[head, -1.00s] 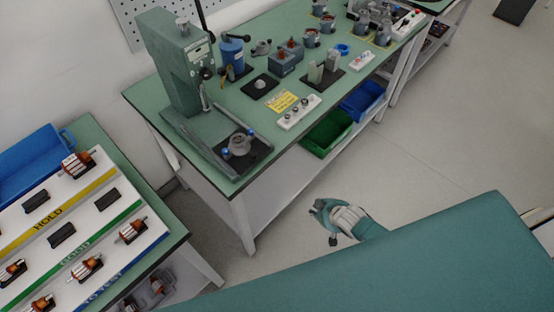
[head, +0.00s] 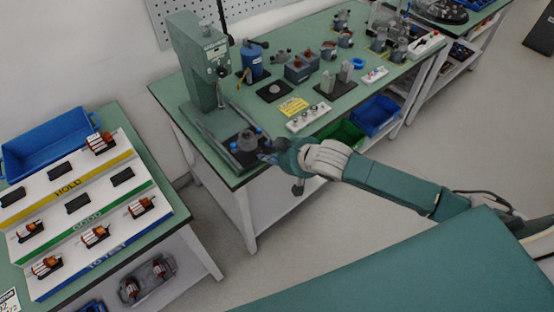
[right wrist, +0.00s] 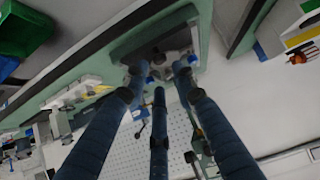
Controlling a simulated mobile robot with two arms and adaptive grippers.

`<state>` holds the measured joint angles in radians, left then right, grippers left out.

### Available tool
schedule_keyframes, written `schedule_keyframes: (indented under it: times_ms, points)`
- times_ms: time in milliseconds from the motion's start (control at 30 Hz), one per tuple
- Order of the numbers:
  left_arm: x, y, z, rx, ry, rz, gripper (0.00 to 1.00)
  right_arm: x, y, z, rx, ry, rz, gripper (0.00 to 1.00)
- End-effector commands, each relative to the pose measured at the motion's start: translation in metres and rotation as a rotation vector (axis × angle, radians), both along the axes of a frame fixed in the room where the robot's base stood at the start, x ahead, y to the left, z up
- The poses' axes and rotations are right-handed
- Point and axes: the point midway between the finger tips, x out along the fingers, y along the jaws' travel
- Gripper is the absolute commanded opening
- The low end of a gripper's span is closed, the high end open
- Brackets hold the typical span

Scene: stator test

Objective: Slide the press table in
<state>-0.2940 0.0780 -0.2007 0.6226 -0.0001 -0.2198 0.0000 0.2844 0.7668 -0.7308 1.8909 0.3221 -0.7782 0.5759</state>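The green press (head: 192,65) stands at the near left corner of the green bench. Its press table (head: 229,157), a dark plate between two rails, is out in front of the press column at the bench edge. A grey fixture with blue knobs (head: 246,140) sits on it. My right gripper (head: 268,150) is at the plate's right side, hiding part of it. In the right wrist view, its blue fingers (right wrist: 158,75) are spread and point at the press table (right wrist: 124,48). Nothing shows held between them; contact is unclear. My left gripper is out of view.
A sorting rack (head: 60,212) with a blue bin (head: 48,145) stands at the left. Open floor (head: 215,225) lies before the bench.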

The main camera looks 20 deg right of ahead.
Motion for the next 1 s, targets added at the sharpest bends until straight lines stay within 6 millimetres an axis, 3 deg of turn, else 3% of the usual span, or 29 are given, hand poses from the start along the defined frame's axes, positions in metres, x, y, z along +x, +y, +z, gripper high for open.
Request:
schedule_keyframes:
  times_ms: [33, 133, 533, 1000]
  points:
    - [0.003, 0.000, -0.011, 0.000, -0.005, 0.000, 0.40, 0.005, 0.002, -0.009, 0.000, -0.001, 0.000, 0.27]
    - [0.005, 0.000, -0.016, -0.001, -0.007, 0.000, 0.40, 0.010, 0.004, -0.012, -0.001, 0.000, 0.001, 0.27]
    - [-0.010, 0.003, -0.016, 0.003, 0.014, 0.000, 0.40, 0.012, 0.005, -0.011, -0.001, 0.001, 0.001, 0.27]
    - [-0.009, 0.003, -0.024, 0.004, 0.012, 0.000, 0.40, 0.024, 0.009, -0.022, 0.000, 0.000, 0.000, 0.27]
